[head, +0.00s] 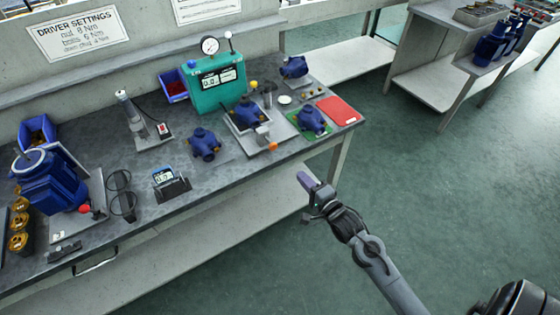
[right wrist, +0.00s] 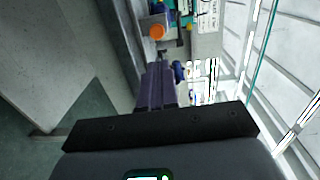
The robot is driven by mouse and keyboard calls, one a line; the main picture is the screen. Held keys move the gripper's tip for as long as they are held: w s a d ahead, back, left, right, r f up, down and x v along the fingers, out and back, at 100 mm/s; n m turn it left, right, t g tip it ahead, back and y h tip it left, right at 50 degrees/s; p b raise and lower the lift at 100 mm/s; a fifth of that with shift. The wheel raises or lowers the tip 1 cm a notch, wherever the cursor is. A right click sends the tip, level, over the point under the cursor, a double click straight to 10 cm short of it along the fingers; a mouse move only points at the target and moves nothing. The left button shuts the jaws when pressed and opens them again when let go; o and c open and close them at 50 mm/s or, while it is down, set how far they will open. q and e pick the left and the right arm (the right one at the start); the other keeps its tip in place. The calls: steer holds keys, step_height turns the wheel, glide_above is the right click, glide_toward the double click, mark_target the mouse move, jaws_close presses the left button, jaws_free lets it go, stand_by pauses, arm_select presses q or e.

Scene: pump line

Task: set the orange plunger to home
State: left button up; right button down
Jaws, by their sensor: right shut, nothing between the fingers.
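The orange plunger (head: 273,146) shows as a round orange knob at the front edge of a grey fixture plate (head: 259,140) on the workbench. A blue pump body (head: 251,117) sits on that fixture, behind the knob. In the right wrist view the orange plunger (right wrist: 157,31) shows beyond the fingertips, apart from them. My right gripper (head: 304,181) is shut and empty, in front of the bench edge and to the right of the plunger. Its closed fingers also show in the right wrist view (right wrist: 158,85). My left gripper is in neither view.
Another blue pump (head: 205,143) is to the left. The floor before the bench is clear.

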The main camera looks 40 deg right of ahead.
steer(key=shift+f, duration=0.25)
steer(key=shift+w, duration=0.1)
steer(key=b, duration=0.6)
glide_toward(274, 147)
steer(key=w, duration=0.4)
steer(key=w+d, duration=0.1)
steer(key=w, duration=0.1)
steer(key=shift+w+f, duration=0.3)
steer(key=shift+f, duration=0.1)
